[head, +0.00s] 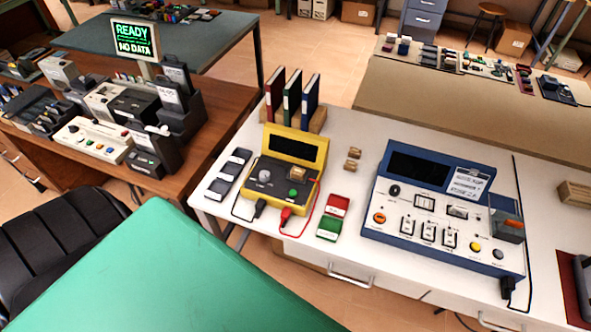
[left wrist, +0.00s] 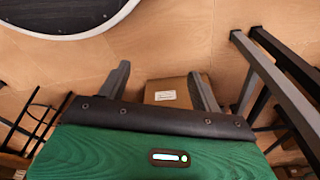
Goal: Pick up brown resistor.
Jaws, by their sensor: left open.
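Two small brown blocks lie on the white table, the rear one (head: 353,153) just behind the front one (head: 349,166). Either may be the brown resistor; they are too small to tell. Another small brown piece (head: 298,174) sits on top of the yellow tester (head: 277,177). My left gripper (left wrist: 162,84) shows in the left wrist view with its two grey fingers apart and nothing between them. Beyond the fingers are the floor and a brown box (left wrist: 168,93). Neither gripper shows in the head view.
A green surface fills the lower left. A black chair (head: 65,240) stands left.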

